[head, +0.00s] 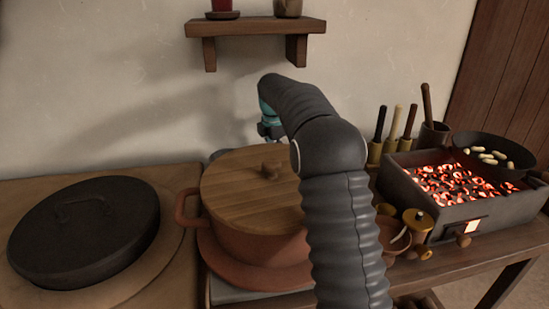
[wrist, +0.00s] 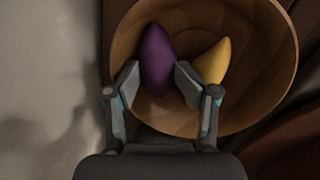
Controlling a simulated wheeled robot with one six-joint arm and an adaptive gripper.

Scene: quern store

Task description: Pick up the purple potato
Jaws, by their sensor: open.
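The purple potato (wrist: 157,60) lies in a round wooden bowl (wrist: 270,50) in the wrist view. It is long, with tapered ends, and stands roughly upright in the picture. My gripper (wrist: 157,80) is open, with one fingertip on each side of the potato's lower part. I cannot tell whether the fingers touch it. A yellow, tapered item (wrist: 214,62) lies in the bowl just right of the right finger. In the head view my arm and the pot hide the bowl and potato, and only part of my gripper (head: 268,128) shows behind the arm.
A terracotta pot (head: 250,238) with a wooden lid (head: 235,190) stands in front of my gripper. A black lidded pan (head: 85,230) is at left. A brazier of glowing coals (head: 455,190) with a pan (head: 495,150) is at right. A wall shelf (head: 255,27) hangs above.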

